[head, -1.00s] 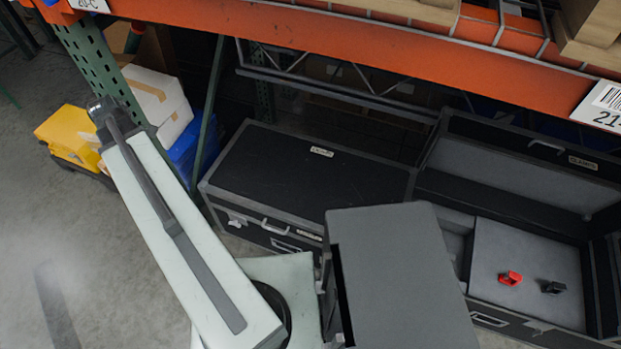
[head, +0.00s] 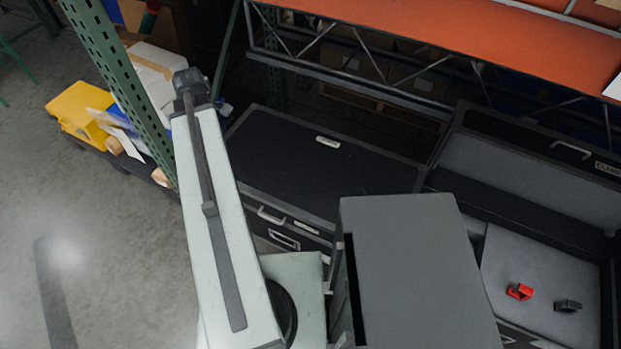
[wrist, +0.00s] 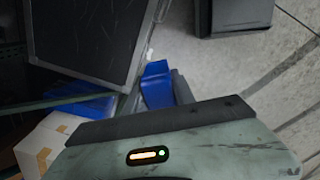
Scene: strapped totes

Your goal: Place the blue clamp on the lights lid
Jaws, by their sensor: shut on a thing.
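The blue clamp (wrist: 157,88) shows in the wrist view, just beyond the front edge of my wrist housing. My gripper (wrist: 168,80) is shut on it; one dark finger shows at its right, and the clamp is partly hidden. In the head view the far end of my arm hides the gripper and the clamp. The closed black case with a flat lid (head: 315,165), apparently the lights case, stands on the floor right of my arm. Its small label is too blurred to read. The lid looks bare. A dark lid (wrist: 90,35) also shows at upper left in the wrist view, apart from the clamp.
An open case (head: 490,255) at right holds a red clamp (head: 519,291) and a black clamp (head: 568,306). An orange rack beam (head: 470,45) crosses above the cases. A green post (head: 120,85) stands left of my arm, near a yellow bin (head: 80,110) and boxes.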

